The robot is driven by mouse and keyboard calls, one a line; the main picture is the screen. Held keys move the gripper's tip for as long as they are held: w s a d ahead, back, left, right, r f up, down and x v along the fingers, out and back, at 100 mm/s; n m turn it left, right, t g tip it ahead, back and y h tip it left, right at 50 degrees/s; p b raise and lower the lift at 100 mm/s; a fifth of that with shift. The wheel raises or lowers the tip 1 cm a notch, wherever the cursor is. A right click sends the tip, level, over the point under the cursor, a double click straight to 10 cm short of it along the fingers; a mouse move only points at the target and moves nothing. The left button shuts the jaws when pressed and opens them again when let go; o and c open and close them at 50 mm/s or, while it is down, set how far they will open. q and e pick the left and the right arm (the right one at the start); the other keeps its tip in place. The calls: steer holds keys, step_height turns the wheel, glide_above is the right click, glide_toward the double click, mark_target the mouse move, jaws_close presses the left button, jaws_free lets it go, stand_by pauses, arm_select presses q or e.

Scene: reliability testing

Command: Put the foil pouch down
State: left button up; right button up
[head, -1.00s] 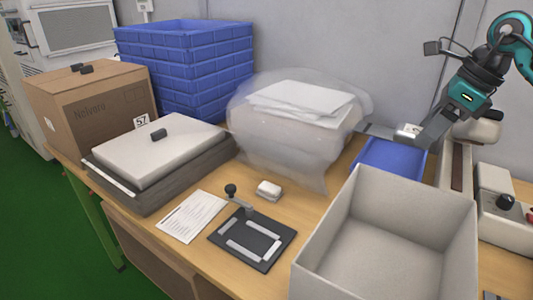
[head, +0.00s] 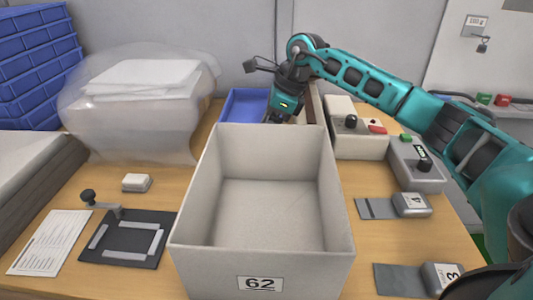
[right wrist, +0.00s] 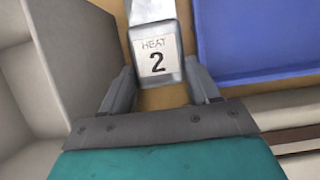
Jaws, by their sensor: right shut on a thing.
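The foil pouch (right wrist: 157,55) has a silvery body with a white label reading "HEAT 2" and a flat pale end. In the right wrist view it sits between the two fingers of my right gripper (right wrist: 161,88), which is shut on it. Bare wood shows around it; I cannot tell whether it touches the table. In the head view my right gripper (head: 273,117) is low behind the big grey box's far wall, and the pouch is hidden. My left gripper is not in view.
The open grey box (head: 262,262), marked 62, and the blue tray (head: 240,103) flank the gripper closely. Similar pouches marked 4 (head: 412,205) and 3 (head: 442,279) lie at the right. Control boxes (head: 357,142) stand behind them. A plastic-wrapped stack (head: 140,110) is at the left.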

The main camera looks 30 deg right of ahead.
steer(key=shift+f+b, duration=0.45)
steer(key=shift+f, duration=2.6)
steer(key=o, duration=0.6)
steer(key=shift+f, duration=0.15)
steer(key=shift+o, duration=0.8)
